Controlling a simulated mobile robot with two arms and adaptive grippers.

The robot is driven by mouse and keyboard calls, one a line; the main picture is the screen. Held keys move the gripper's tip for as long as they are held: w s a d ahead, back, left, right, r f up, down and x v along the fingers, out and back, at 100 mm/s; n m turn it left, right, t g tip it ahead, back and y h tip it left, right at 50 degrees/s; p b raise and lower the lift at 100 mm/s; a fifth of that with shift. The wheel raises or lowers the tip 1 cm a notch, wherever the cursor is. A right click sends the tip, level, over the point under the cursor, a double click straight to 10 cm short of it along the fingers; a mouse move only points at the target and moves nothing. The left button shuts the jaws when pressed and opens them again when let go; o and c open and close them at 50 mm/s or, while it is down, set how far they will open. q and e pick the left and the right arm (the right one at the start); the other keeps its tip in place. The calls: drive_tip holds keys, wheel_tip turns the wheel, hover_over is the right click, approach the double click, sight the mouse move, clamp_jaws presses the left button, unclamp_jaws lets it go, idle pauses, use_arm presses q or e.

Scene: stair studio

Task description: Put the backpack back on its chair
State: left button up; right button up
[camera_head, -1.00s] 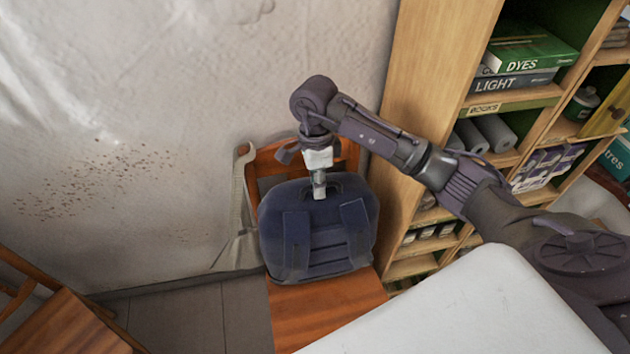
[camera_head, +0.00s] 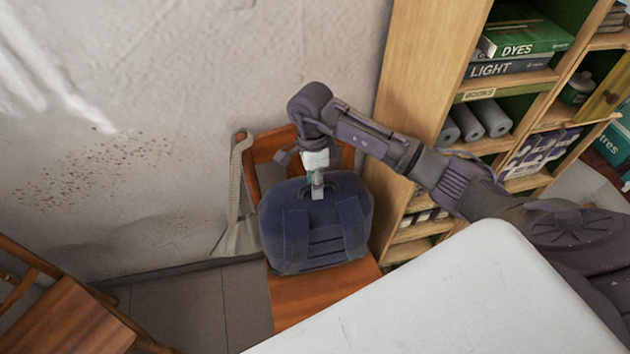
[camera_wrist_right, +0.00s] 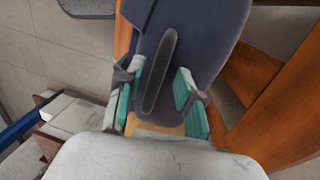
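The dark blue backpack (camera_head: 315,235) stands upright on the seat of the orange-brown wooden chair (camera_head: 312,298), in front of its backrest. Its straps face the head camera. My right gripper (camera_head: 317,188) points down at the top of the backpack, by its carry handle. In the right wrist view the gripper (camera_wrist_right: 160,92) has its teal-padded fingers spread apart. The backpack's dark handle (camera_wrist_right: 158,72) shows between them, with gaps on both sides. The backpack (camera_wrist_right: 205,35) also fills the middle of that view. My left gripper is not in view.
A wooden shelf (camera_head: 425,60) with books and rolls stands right of the chair. A white tabletop (camera_head: 440,300) lies in front. A pale strap or cloth (camera_head: 238,190) hangs at the chair's left side. Another wooden chair (camera_head: 65,325) is at lower left; bare floor lies between.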

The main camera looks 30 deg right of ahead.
wheel_tip(320, 180, up, 12)
drive_tip(key=w+b, duration=0.2)
drive_tip(key=shift+d, duration=0.25)
idle(0.6)
